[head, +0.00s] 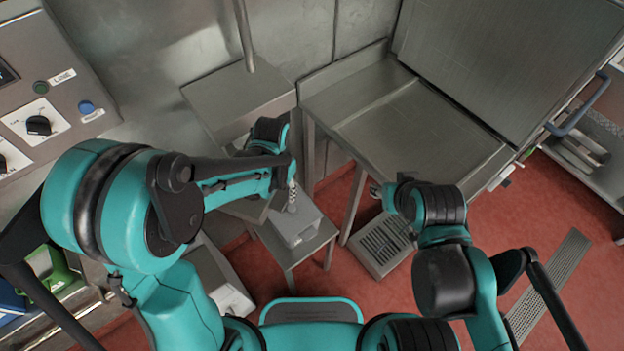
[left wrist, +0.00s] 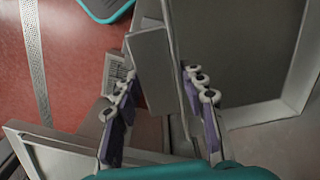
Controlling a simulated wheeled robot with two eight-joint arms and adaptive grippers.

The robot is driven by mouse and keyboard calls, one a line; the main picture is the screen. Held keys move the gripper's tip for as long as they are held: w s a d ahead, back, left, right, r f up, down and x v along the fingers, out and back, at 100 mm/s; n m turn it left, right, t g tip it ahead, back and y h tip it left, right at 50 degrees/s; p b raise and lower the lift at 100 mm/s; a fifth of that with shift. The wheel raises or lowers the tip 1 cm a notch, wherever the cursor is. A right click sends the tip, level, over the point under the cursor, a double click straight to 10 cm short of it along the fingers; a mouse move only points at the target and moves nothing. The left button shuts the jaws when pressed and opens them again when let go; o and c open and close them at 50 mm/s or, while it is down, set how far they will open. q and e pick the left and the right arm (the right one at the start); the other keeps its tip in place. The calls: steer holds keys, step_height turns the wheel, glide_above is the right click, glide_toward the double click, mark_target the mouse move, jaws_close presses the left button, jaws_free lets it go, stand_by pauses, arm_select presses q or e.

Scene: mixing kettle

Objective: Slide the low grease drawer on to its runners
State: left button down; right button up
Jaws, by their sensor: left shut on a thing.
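A plain grey metal box, which I take for the grease drawer (head: 297,232), is at a low steel stand in the middle of the head view. My left gripper (head: 292,196) reaches down to its upper side and is shut on it. In the left wrist view a grey metal piece (left wrist: 150,68) stands between the purple-padded fingers of the left gripper (left wrist: 160,98). The runners cannot be made out. My right gripper (head: 380,192) is mostly hidden by its own wrist, so its jaws do not show.
The low steel stand (head: 308,249) is by a slotted floor grate (head: 380,246). A steel cabinet (head: 235,100) is behind my left gripper. A steel table (head: 415,120) is at the back right.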

arm_select(q)
steer(key=s+d+r+m+p, duration=0.6)
steer(key=s+d+r+p, duration=0.2)
steer(key=d+r, duration=0.3)
steer(key=w+a, duration=0.2)
steer(key=w, duration=0.1)
steer(key=w+a, duration=0.1)
steer(key=shift+w+a+f+p, duration=0.2)
steer(key=shift+w+a+p, duration=0.05)
steer(key=shift+p, duration=0.15)
arm_select(e)
step_height(320, 180, up, 11)
arm_select(q)
steer(key=shift+w+a, duration=0.1)
steer(key=shift+a, duration=0.05)
arm_select(e)
steer(key=shift+a, duration=0.1)
arm_select(q)
steer(key=shift+b, duration=0.3)
arm_select(e)
steer(key=shift+f, duration=0.2)
arm_select(q)
steer(key=w+a+b, duration=0.1)
steer(key=w+a, duration=0.5)
steer(key=w, duration=0.2)
arm_select(e)
steer(key=shift+f, duration=0.7)
